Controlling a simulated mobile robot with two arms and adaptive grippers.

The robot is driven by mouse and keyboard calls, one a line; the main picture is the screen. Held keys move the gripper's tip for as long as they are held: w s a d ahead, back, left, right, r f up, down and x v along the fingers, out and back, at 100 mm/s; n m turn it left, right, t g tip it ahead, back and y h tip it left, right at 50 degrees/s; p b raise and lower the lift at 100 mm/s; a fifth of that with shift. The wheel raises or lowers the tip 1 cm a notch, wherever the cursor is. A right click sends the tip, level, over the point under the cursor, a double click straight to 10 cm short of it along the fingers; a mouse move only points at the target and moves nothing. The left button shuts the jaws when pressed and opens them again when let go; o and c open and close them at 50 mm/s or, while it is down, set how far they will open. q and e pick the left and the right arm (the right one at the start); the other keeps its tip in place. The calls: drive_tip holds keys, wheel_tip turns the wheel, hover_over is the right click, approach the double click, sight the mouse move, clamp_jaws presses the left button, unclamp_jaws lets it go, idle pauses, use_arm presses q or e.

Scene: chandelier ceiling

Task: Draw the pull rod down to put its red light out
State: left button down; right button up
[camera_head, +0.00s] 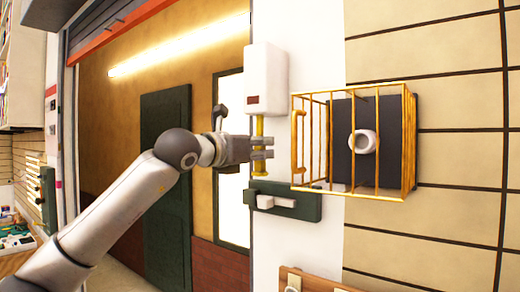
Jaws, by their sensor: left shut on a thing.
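The pull rod (259,128) is a brass-coloured upright bar hanging below a white box (266,72) on the white wall strip. A small dark red window (253,99) sits low on the front of the box; it looks dull, with no clear glow. My left gripper (264,147) comes in from the left and is shut on the pull rod, a little below the box. The fingers hide part of the rod, and its lower end shows just beneath them. My right gripper is out of view.
A dark green wall plate with a grey slider (290,203) sits just below the rod. To the right, a yellow barred cage (409,150) encloses a dark panel with a white round knob (363,141). A doorway with a dark green door (166,190) is behind my arm.

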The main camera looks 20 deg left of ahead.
use_arm(q)
drive_tip(key=shift+r, duration=0.35)
drive_tip(key=shift+r+p, duration=0.4)
drive_tip(key=c, duration=1.3)
unclamp_jaws()
drive_tip(key=shift+o, duration=0.6)
drive_tip(key=o, duration=0.6)
drive_tip(key=shift+c, duration=0.2)
